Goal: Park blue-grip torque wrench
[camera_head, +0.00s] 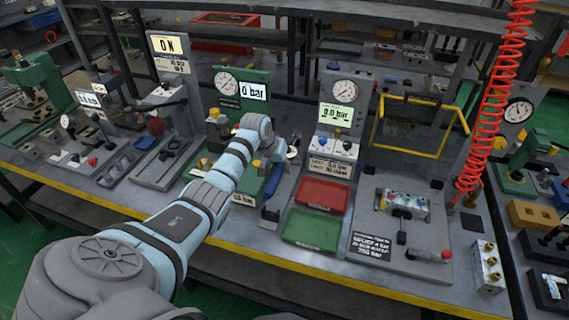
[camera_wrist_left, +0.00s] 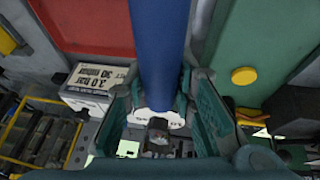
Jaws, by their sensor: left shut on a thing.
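The torque wrench's blue grip (camera_head: 273,181) shows in the head view below my left wrist, left of the red tray, hanging roughly upright with its lower end near the bench. In the left wrist view the blue grip (camera_wrist_left: 160,45) runs from the top edge down between the two fingers. My left gripper (camera_wrist_left: 160,105) is shut on the wrench; in the head view its fingers are mostly hidden by the wrist. The wrench's head and any parking place for it cannot be made out. My right gripper is not in view.
A red tray (camera_head: 323,193) and a green tray (camera_head: 312,229) lie right of the wrench. A gauge panel (camera_head: 341,115) stands behind them. Farther right are a valve block (camera_head: 403,204) on a fixture, a yellow frame (camera_head: 408,152) and a red coiled hose (camera_head: 492,110).

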